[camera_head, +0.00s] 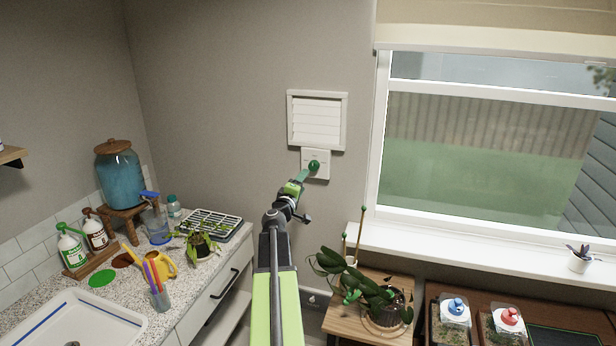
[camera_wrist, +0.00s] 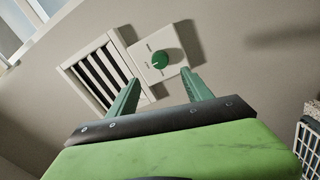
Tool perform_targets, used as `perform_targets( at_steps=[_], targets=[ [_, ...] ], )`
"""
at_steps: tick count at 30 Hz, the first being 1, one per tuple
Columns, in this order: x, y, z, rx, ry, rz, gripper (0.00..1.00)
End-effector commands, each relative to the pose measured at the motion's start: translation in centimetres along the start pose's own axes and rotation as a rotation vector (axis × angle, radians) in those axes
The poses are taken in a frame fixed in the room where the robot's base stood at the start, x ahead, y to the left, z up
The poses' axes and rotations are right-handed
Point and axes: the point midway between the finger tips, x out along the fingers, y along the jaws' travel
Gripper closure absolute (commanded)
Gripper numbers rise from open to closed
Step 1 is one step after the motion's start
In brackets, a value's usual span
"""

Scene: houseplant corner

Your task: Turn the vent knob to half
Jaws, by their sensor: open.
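The vent knob (camera_head: 314,166) is a round green knob on a white wall plate (camera_head: 322,174), just below a white louvred vent (camera_head: 316,121). In the wrist view the knob (camera_wrist: 160,60) sits on its plate (camera_wrist: 175,42), beyond and between my fingertips, with small marks around it too blurred to read. My gripper (camera_wrist: 161,80) is open, its two green fingers apart and empty. In the head view my gripper (camera_head: 303,175) reaches up to the lower left of the knob and partly overlaps the plate.
A counter (camera_head: 130,287) at the left holds a blue dispenser (camera_head: 118,179), bottles and a potted plant (camera_head: 201,243). A small wooden table (camera_head: 349,325) with a leafy plant (camera_head: 358,288) stands below right. A window (camera_head: 490,140) is at the right. The wall around the knob is bare.

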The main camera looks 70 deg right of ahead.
Motion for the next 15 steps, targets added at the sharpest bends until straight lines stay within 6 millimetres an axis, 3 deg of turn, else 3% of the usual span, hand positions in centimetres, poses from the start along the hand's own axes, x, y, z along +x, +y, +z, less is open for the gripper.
perform_targets(
  at_steps=[1,6,15],
  targets=[
    [-1.8,0.0,0.1,0.000,0.002,0.000,0.42],
    [-4.9,0.0,0.1,0.001,0.001,0.000,0.42],
    [-6.0,0.0,0.0,0.001,0.000,0.000,0.42]
  ],
)
